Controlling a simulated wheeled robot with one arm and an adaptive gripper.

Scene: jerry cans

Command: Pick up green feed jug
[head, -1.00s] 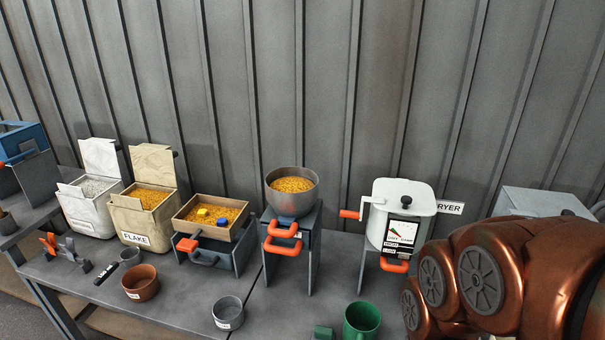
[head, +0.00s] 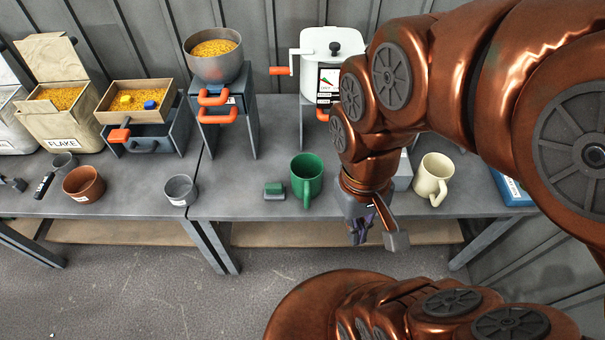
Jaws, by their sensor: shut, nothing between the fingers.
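The green feed jug (head: 307,180) stands upright on the grey table near its front edge, its handle toward the front. My gripper (head: 378,236) is shut and empty, pointing down just past the table's front edge, to the right of the jug and apart from it. My copper arm comes in from the right and covers part of the table behind the gripper.
A cream mug (head: 433,179) stands right of my gripper. A grey cup (head: 181,190) and a brown pot (head: 84,184) stand left. A white cooker (head: 318,60) and a bowl stand (head: 226,125) are behind.

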